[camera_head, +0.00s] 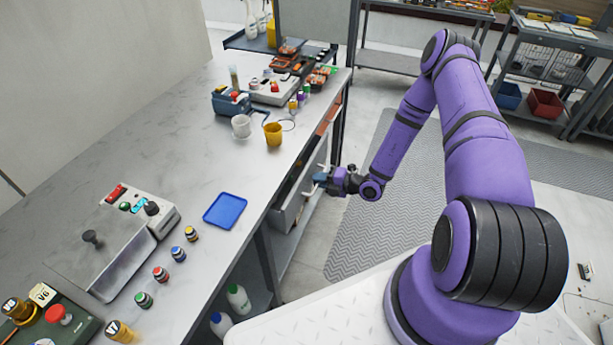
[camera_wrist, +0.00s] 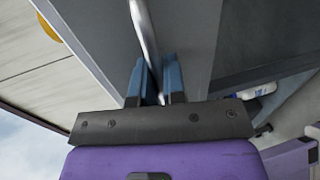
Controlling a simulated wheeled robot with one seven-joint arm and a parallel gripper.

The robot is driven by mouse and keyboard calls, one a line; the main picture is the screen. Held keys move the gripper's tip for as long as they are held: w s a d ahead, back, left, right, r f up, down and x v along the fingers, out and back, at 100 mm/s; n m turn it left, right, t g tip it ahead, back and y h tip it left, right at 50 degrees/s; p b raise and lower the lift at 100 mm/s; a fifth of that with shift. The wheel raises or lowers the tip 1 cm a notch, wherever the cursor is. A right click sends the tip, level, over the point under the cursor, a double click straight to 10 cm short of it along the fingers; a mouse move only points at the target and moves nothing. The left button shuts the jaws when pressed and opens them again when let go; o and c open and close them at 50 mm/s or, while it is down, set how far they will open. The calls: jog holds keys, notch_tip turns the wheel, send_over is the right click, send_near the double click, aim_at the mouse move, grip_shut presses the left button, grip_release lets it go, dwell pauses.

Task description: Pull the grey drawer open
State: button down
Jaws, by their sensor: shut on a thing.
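The grey drawer (camera_head: 289,214) is under the worktop, in the middle of the head view. It stands out from the bench front, with a dark gap showing behind its front panel. In the wrist view the drawer front (camera_wrist: 189,32) fills the upper middle, and its metal bar handle (camera_wrist: 143,30) runs down between my fingers. My gripper (camera_head: 322,178) is at the drawer front. In the wrist view its two blue fingers (camera_wrist: 156,85) are shut on the handle, one on each side.
The worktop (camera_head: 185,275) holds a blue tray (camera_head: 225,210), a yellow mug (camera_head: 273,134), a white mug (camera_head: 241,126) and several small jars. White bottles (camera_head: 238,298) stand on the shelf below. The floor by the grey mat (camera_head: 350,240) is clear.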

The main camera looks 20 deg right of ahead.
jog(key=f+v, duration=0.2)
jog(key=v, duration=0.9)
jog(key=f+v, duration=0.2)
jog(key=v, duration=0.9)
jog(key=shift+s+d+f, duration=0.35)
jog(key=c, duration=1.2)
grip_release()
jog(key=v, duration=1)
jog(key=shift+s+d, duration=0.3)
jog(key=shift+r, duration=0.1)
